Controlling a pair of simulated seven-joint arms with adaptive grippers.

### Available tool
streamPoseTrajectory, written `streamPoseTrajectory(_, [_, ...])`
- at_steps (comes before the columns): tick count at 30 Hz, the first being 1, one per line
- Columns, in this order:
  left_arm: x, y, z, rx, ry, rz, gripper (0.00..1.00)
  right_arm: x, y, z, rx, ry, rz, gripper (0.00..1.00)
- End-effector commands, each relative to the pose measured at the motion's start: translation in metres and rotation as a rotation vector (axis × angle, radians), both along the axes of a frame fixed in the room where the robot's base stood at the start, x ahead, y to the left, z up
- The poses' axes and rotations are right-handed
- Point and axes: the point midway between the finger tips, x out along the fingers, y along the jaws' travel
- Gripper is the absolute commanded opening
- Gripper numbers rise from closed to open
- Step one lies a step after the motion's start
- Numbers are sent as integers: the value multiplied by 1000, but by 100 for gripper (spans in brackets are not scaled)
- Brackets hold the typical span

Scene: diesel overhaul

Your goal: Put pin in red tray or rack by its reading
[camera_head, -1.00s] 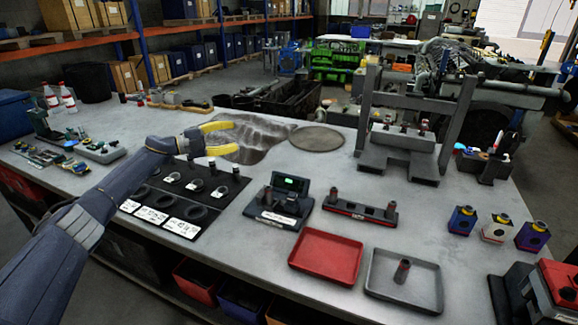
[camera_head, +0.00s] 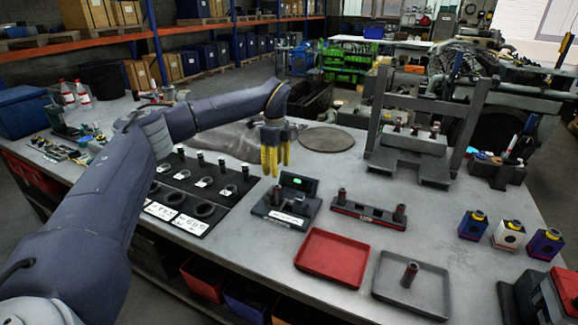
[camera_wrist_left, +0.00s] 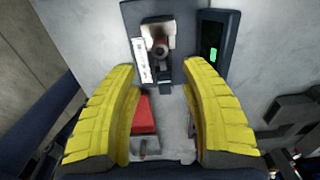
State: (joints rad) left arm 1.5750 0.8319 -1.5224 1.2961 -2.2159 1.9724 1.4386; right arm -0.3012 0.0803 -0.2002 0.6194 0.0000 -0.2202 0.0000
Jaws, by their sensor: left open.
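A dark reddish pin (camera_head: 277,195) stands upright on the measuring gauge (camera_head: 284,214), which has a small display with a green reading too small to make out. My left gripper (camera_head: 275,168) points down above and just behind the gauge, yellow fingers apart and empty. In the left wrist view the pin (camera_wrist_left: 160,48) shows in its holder, beyond the fingertips and not gripped. The red tray (camera_head: 332,257) is empty. The black and red rack (camera_head: 370,216) has a pin (camera_head: 342,196) near its left end and another (camera_head: 400,212) near its right.
A grey tray (camera_head: 432,290) right of the red tray holds one upright pin (camera_head: 410,273). A black board with rings and labels (camera_head: 190,192) lies left of the gauge. A grey press frame (camera_head: 415,160) stands behind the rack. Several coloured blocks (camera_head: 508,235) stand at right.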

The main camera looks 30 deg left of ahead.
Motion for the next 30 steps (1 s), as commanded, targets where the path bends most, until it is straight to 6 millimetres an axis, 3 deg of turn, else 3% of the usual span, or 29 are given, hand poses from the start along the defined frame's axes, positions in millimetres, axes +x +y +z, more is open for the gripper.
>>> streamPoseTrajectory(8, [-2, 4, -13, 18, 4, 19, 45, 2, 0, 0, 1, -2, 0, 44])
streamPoseTrajectory(30, [-1, 3, -79, 15, 2, 17, 45, 3, 1, 0, 1, -3, -1, 44])
